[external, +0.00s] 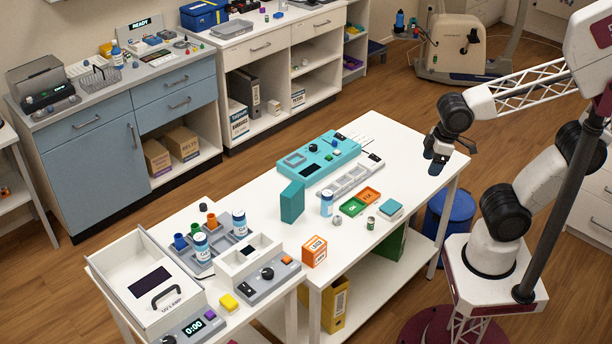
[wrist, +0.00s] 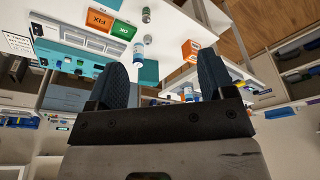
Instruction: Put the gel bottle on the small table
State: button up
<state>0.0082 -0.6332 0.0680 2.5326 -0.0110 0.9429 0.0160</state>
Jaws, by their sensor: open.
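A white bottle with a blue label (external: 327,203) stands upright on the long white table (external: 420,196), beside a teal block. It also shows between my fingers in the wrist view (wrist: 138,50), some way off. Similar bottles stand in a grey tray on the smaller table at the lower left (external: 201,247), (external: 239,223); the labels are too small to tell which is gel. The small table (external: 100,272) adjoins the long table's left end. My gripper (external: 437,162) is open and empty above the long table's right end, apart from every bottle. It fills the lower wrist view (wrist: 163,75).
The teal block (external: 292,202), an orange box (external: 314,251), green and orange trays (external: 352,207) and a teal device (external: 318,158) stand around the bottle. A blue bin (external: 450,215) is below.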

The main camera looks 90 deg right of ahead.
jog(key=w+a+f+m+y, duration=0.3)
jog(key=w+f+m+y, duration=0.3)
jog(key=w+f+m, duration=0.15)
jog(key=m+t+h, duration=0.2)
jog(key=m+t, duration=0.8)
jog(key=m, duration=1.5)
send_near(327, 204)
jog(key=w+d+f, duration=0.1)
jog(key=w+f, duration=0.1)
jog(key=shift+d+f, duration=0.4)
jog(key=shift+x, duration=1.3)
